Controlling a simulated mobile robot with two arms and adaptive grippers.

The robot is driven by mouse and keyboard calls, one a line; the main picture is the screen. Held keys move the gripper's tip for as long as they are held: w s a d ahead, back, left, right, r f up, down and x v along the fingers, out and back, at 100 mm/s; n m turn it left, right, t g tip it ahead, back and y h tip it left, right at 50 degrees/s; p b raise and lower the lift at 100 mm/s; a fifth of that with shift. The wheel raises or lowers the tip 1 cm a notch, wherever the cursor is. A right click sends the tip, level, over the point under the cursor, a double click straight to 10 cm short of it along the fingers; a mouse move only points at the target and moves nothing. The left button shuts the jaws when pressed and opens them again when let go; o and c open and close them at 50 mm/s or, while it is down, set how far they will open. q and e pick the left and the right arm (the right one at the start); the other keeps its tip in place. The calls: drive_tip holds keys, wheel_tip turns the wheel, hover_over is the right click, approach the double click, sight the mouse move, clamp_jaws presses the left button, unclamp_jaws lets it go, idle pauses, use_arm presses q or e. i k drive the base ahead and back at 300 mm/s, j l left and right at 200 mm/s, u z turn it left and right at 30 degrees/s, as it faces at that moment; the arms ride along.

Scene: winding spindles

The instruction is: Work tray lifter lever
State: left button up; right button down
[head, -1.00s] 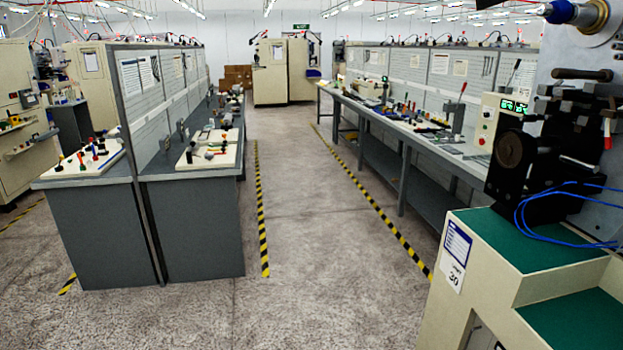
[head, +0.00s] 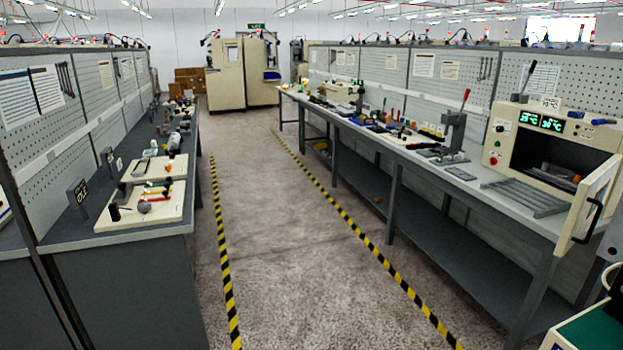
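Neither of my grippers is in the head view. On the right bench (head: 420,162) stands a grey upright press-like device (head: 456,130) with a red-tipped lever (head: 465,100) pointing up. I cannot tell whether this is the tray lifter.
A beige oven-like box (head: 500,150) with green digits stands on the right bench, its door (head: 590,205) swung open toward the aisle. The left bench (head: 130,232) holds boards with tools. The aisle floor (head: 290,260) between the yellow-black stripes is clear. Beige cabinets (head: 226,75) stand at the far end.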

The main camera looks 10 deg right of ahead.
sight(531, 70)
drive_tip(key=i+z, duration=0.25)
drive_tip(key=i, duration=0.75)
drive_tip(key=i+j+z, duration=0.1)
drive_tip(key=i+z, duration=0.2)
drive_tip(key=i, duration=0.7)
drive_tip(key=i+j+z, duration=0.15)
drive_tip(key=i+z, duration=0.35)
drive_tip(key=i, duration=0.3)
drive_tip(key=i+j+z, duration=0.5)
drive_tip(key=i, duration=0.25)
drive_tip(key=i+j+z, duration=0.45)
drive_tip(key=i+j, duration=0.2)
